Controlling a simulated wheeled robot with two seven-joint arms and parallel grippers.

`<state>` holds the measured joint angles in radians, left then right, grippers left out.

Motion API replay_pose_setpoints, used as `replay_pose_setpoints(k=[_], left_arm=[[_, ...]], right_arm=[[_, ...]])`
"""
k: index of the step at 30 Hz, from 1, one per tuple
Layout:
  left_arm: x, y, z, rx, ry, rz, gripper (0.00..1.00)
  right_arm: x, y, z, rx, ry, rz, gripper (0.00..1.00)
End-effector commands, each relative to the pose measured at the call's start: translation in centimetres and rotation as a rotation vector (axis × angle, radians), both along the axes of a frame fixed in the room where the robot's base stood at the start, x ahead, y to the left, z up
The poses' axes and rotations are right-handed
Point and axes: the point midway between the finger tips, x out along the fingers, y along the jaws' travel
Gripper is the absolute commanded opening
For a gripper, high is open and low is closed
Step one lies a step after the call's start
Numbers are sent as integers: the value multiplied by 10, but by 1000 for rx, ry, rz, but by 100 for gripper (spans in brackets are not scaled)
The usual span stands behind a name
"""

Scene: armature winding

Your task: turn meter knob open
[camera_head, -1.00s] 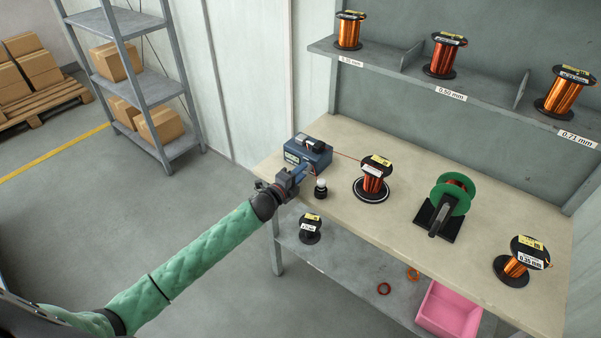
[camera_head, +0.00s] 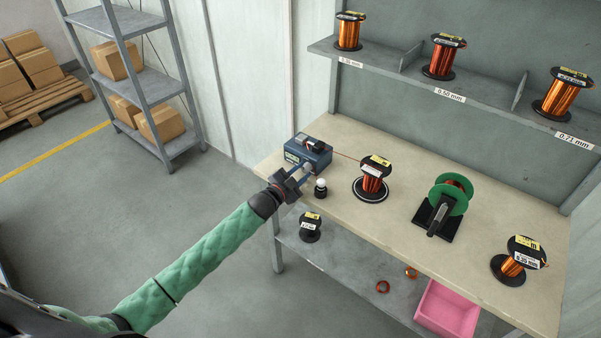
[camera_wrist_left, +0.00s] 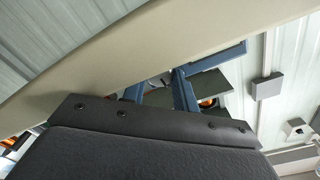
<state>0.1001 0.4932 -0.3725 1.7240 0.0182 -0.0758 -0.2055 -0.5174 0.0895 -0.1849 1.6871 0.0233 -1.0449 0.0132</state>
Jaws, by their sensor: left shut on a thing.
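The knob's angle cannot be told. My right gripper is not in view.
A small black bottle with a white top (camera_head: 320,188) stands close beside the gripper. A copper wire spool (camera_head: 372,180) stands right of the meter, with a thin wire running toward the meter. A green winder (camera_head: 450,193) and another spool (camera_head: 514,264) stand further right.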

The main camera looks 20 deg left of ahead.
Motion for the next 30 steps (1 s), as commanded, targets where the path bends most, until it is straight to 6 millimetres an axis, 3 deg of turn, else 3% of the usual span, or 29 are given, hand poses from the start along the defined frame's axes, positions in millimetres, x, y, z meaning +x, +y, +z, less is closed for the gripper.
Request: replay_pose_setpoints(k=[15,30], left_arm=[[0,0,-2,-408,150,2,6],[-1,0,-3,-568,209,2,6]], right_arm=[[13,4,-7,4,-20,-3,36],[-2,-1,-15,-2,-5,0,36]])
